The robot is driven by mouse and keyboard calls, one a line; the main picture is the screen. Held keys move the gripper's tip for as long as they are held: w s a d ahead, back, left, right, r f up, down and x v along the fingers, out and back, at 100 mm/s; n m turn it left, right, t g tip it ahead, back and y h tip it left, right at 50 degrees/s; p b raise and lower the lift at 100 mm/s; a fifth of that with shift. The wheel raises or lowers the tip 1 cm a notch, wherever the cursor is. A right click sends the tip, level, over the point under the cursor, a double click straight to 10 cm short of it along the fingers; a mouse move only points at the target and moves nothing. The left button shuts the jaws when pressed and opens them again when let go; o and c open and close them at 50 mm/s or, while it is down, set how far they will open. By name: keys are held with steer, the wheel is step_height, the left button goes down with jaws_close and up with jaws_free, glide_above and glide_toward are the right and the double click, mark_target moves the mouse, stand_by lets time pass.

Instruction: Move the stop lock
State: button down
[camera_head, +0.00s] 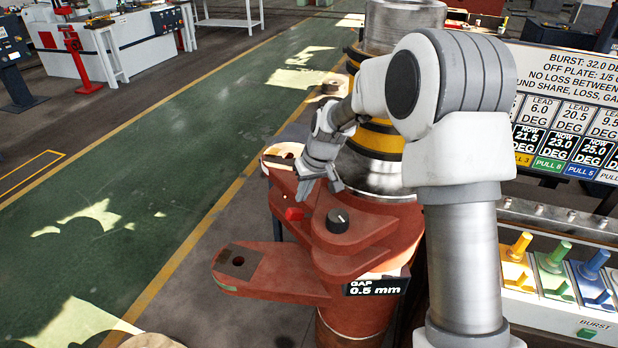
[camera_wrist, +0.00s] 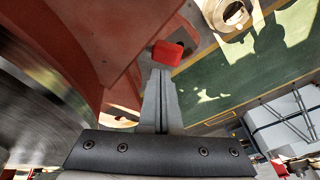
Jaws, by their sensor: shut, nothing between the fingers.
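A small bright red block (camera_head: 293,213), which looks like the stop lock, sits on the edge of the red-brown machine bracket (camera_head: 345,262). It also shows in the wrist view (camera_wrist: 168,53), just beyond my fingertips. My gripper (camera_head: 303,196) is shut and empty, just above the red block. In the wrist view its two fingers (camera_wrist: 160,72) lie together and point at the block, with a small gap seeming to remain; contact cannot be told for sure. A black dial (camera_head: 338,219) sits to the right of the block.
A red-brown arm with a hole (camera_head: 238,262) juts out left below the block. A "GAP 0.5 mm" display (camera_head: 376,287) is on the bracket's front. A steel and yellow column (camera_head: 379,141) stands behind my gripper. Coloured levers (camera_head: 555,262) are at right. The green floor (camera_head: 185,140) is open.

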mark_target(290, 211)
steer(key=shift+s+a+f, duration=0.1)
steer(key=shift+a+f, duration=0.15)
steer(key=shift+f, duration=0.3)
steer(key=shift+s+a+f, duration=0.1)
steer(key=shift+a+f, duration=0.15)
steer(key=shift+f, duration=0.3)
steer(key=shift+s+a+f+h, duration=0.2)
steer(key=shift+a+f+h, duration=0.15)
steer(key=shift+h, duration=0.15)
steer(key=shift+s+a+f+t+h+b, duration=0.1)
steer(key=shift+a+f+t+h+b, duration=0.05)
steer(key=shift+a+t+h+b, duration=0.2)
steer(key=shift+s+a+f+n+t+h+b, duration=0.25)
steer(key=shift+a+f+h+b, duration=0.2)
steer(key=shift+f+h+b, duration=0.3)
steer(key=shift+s+a+f+n+t+h+b, duration=0.15)
steer(key=shift+a+f+t+h+b, duration=0.15)
steer(key=shift+f+h+b, duration=0.85)
steer(key=shift+a+f+n+t+h+b, duration=0.2)
steer(key=shift+f+t+h+b, duration=0.3)
steer(key=shift+b, duration=1.25)
steer(key=shift+s+a+f+n+t+h+b, duration=0.1)
steer(key=shift+a+f+t+h+b, duration=0.2)
steer(key=shift+f+h+b, duration=0.85)
steer(key=shift+r+y+b, duration=0.25)
steer(key=shift+y+b, duration=0.05)
steer(key=shift+b, duration=0.1)
